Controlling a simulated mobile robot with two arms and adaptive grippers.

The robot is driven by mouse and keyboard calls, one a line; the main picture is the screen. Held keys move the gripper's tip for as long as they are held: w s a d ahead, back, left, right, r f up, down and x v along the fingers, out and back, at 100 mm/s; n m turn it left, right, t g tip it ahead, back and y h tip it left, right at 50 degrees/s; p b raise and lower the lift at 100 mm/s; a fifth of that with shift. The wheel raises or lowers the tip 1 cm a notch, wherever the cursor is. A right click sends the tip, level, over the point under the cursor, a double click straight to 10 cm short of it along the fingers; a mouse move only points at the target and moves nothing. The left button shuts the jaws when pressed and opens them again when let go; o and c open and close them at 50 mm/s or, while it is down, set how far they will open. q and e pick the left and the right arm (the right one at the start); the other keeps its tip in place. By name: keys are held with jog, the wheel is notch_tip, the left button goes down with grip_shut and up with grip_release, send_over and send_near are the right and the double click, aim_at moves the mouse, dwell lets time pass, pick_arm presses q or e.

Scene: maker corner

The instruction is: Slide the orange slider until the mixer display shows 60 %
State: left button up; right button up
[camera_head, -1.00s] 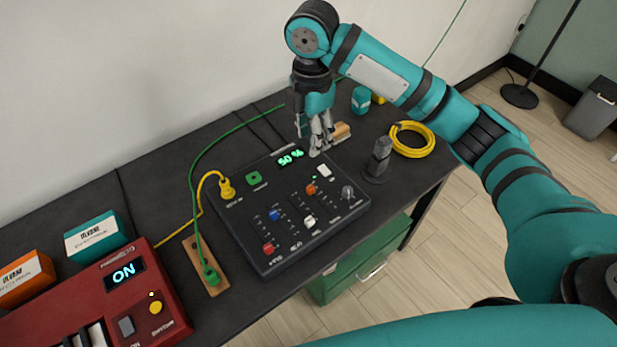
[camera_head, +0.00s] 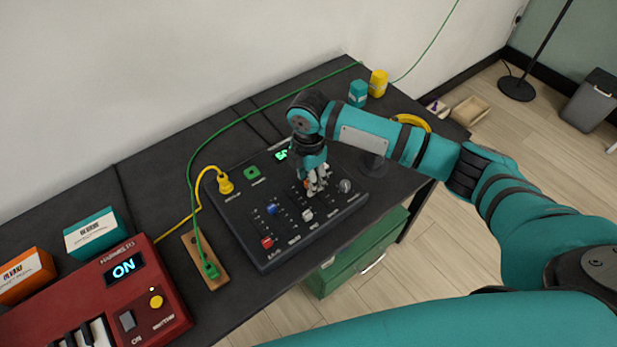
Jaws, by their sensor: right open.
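The black mixer (camera_head: 262,236) lies on the dark table with several sliders on its top. The orange slider (camera_head: 306,184) is mostly hidden behind my right gripper (camera_head: 318,190). My right gripper is open, pointing down over the mixer at the orange slider; I cannot tell whether its fingers touch the knob. The green mixer display (camera_head: 281,155) is partly covered by my right arm, so its number cannot be read. A blue slider (camera_head: 271,209), a red slider (camera_head: 267,243) and a white slider (camera_head: 307,215) stand to the left and below. My left gripper is not in view.
A yellow plug (camera_head: 225,184) with its cable and a green cable run along the mixer's left side. A red keyboard (camera_head: 165,318) reading ON is at the lower left. A yellow cable coil (camera_head: 412,123) lies behind my right arm.

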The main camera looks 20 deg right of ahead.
jog(key=shift+f, duration=0.25)
grip_shut()
dwell(0.3)
